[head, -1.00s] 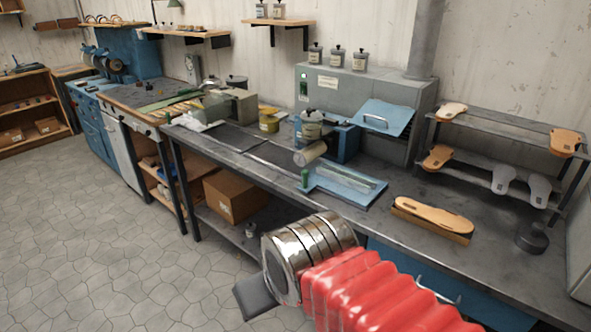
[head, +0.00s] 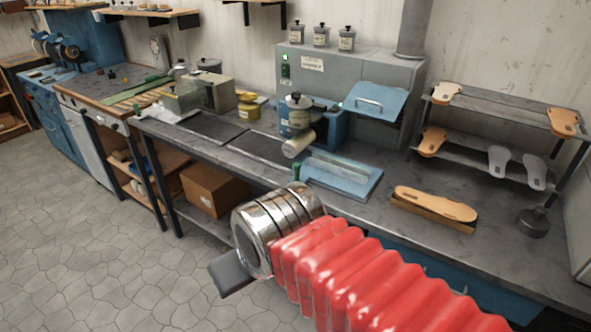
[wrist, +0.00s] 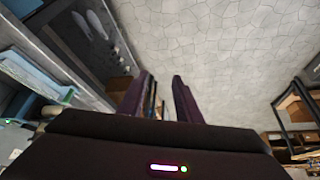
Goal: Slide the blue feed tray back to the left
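The blue feed tray (head: 361,191) lies flat on the grey bench, right of the blue machine with a pale roller (head: 298,143). A green knob or handle (head: 296,172) stands at its left front corner. The blue tray (wrist: 33,72) also seems to show at the left of the wrist view, with the green piece below it. In the head view my gripper (head: 231,275) shows only as a dark tip, in front of the bench and apart from the tray. In the wrist view my gripper (wrist: 163,78) has its two dark fingers apart, with nothing between them.
A sandal sole on a wooden block (head: 433,207) and a dark round weight (head: 533,222) stand right of the tray. A rack (head: 470,155) of soles stands behind. A dark flat plate (head: 255,148) lies left of the tray. A cardboard box (head: 213,190) sits beneath. The floor is clear.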

